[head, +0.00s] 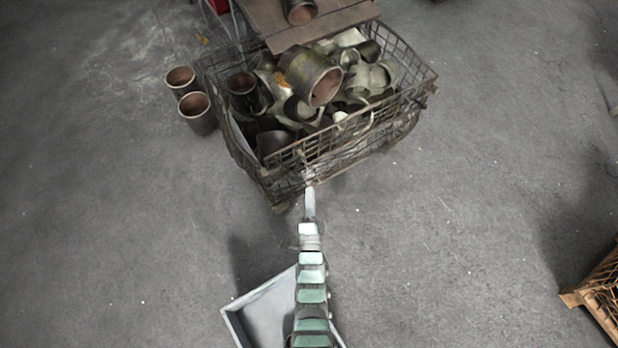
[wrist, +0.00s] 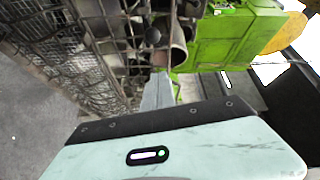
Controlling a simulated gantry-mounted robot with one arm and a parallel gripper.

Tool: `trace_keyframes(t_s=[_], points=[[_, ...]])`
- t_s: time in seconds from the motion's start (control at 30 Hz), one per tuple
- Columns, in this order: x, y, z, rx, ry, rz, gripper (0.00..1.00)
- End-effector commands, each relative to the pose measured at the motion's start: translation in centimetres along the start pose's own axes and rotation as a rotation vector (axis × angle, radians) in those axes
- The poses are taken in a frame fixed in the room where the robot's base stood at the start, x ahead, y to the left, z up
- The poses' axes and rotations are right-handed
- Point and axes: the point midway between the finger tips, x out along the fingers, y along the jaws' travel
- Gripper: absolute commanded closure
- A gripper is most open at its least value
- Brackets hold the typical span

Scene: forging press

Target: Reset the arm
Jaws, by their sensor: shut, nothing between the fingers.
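My arm reaches up from the bottom middle of the head view, and my gripper (head: 310,192) is at its far end. It is close to the near side of a wire basket (head: 345,160) full of metal pipe pieces. I cannot tell whether it touches the basket. In the wrist view my gripper (wrist: 157,82) appears as a narrow grey shape pointing away, with its fingers together and nothing held. The wire basket also shows there at the left (wrist: 95,70).
Two pipe pieces (head: 197,112) stand on the floor left of the basket. A grey tray (head: 238,325) lies under my arm. A wooden crate (head: 575,298) is at the right edge. A green machine (wrist: 225,40) shows in the wrist view.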

Motion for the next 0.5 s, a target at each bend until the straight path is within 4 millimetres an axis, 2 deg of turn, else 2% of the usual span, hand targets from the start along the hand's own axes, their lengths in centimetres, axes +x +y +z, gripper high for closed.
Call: trace_keyframes(t_s=[0.03, 0.2, 0.5], points=[[-1.2, -0.1, -0.1, -0.001, -0.001, 0.004, 1.00], [-3.0, -0.1, -0.1, 0.000, 0.001, 0.000, 1.00], [-3.3, -0.1, -0.1, -0.001, 0.002, -0.002, 1.00]])
